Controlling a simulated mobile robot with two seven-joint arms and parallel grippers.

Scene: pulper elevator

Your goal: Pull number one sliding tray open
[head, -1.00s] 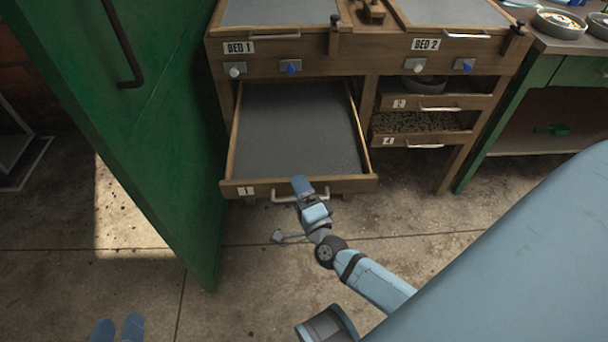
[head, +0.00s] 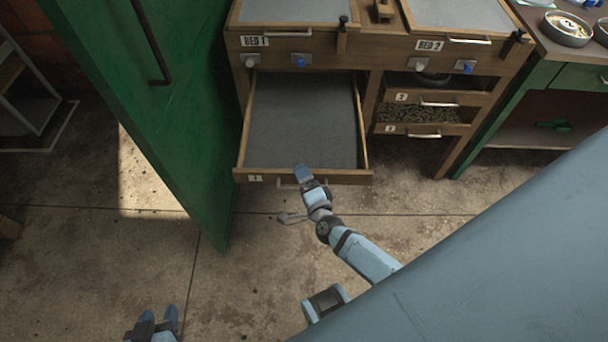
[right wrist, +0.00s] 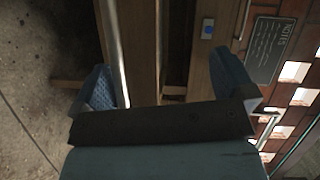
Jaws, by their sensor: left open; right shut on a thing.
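The number one sliding tray (head: 252,178) is pulled out under the BED 1 label, showing its flat dark grey bottom. Its metal handle (head: 288,187) is on the front board, partly hidden by my right gripper. My right gripper (head: 303,174) is at this handle and shut on it. The right wrist view shows a metal bar (right wrist: 115,45) beside one blue finger, with the tray's wood close by. My left gripper (head: 158,318) is open and empty, low over the floor at the bottom left.
A green door (head: 160,110) stands close to the left of the tray. Smaller drawers (head: 440,98) sit under BED 2. A green bench (head: 560,70) with bowls (head: 566,29) is at the right. The concrete floor (head: 260,270) in front of the tray is clear.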

